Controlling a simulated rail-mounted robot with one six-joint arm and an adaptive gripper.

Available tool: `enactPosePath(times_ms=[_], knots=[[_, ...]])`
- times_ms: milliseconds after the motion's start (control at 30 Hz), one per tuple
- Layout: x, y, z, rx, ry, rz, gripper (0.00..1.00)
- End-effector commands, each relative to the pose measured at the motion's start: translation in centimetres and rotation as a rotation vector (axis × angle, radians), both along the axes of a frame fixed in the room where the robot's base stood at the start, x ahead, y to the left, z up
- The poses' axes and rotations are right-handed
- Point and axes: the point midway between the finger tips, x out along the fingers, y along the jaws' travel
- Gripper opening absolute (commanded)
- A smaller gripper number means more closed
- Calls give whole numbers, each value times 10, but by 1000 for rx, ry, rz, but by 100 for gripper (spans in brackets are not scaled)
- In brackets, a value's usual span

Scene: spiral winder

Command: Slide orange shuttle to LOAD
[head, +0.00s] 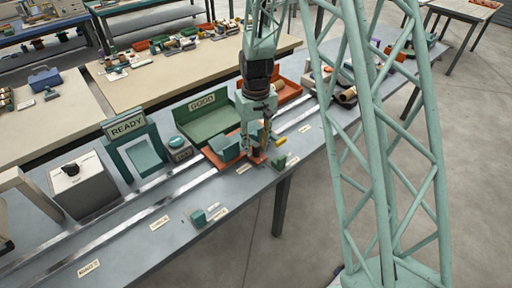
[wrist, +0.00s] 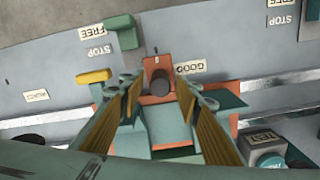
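The orange shuttle (head: 215,158) sits on the metal rails in the head view, in front of the green GOOD tray, with a teal box (head: 226,147) on it. In the wrist view the shuttle's orange end block (wrist: 157,64) carries a dark round knob (wrist: 159,83). My gripper (head: 260,155) is down at the shuttle's right end. In the wrist view its two fingers (wrist: 159,88) are apart, one on each side of the knob, with gaps showing. I cannot tell how deep the fingertips reach. I cannot read a LOAD label in either view.
Rails (head: 140,192) run along the bench. The READY stand (head: 127,150), a grey box (head: 84,187) and the GOOD tray (head: 203,120) stand behind them. A teal block (head: 198,217) sits near the front edge. A yellow piece (wrist: 94,76) lies beside my left finger in the wrist view.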

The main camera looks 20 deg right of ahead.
Motion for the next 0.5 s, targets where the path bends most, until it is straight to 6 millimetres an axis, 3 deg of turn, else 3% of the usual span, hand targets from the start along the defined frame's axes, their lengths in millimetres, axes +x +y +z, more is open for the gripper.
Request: enactPosePath(times_ms=[400,500], knots=[[0,0,-4,0,0,0,31],[0,0,-4,0,0,0,24]])
